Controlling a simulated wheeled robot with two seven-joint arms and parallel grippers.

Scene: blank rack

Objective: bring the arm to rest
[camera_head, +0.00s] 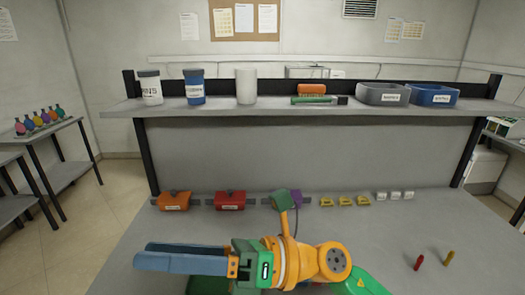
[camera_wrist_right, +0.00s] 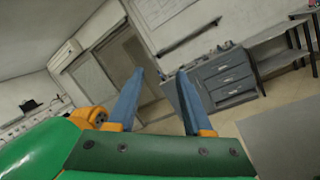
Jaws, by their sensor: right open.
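My right arm reaches in from the lower right of the head view, in green and orange. Its right gripper (camera_head: 140,254) lies across the front of the table, with its blue fingers pointing left. The fingers look apart, with nothing between them. The right wrist view shows the same gripper (camera_wrist_right: 160,76) open and empty, facing the room with cabinets and a door beyond. It touches no object that I can see. My left gripper is not in view.
A red peg (camera_head: 418,263) and a yellow peg (camera_head: 449,257) stand at right. A shelf (camera_head: 270,105) with containers spans above.

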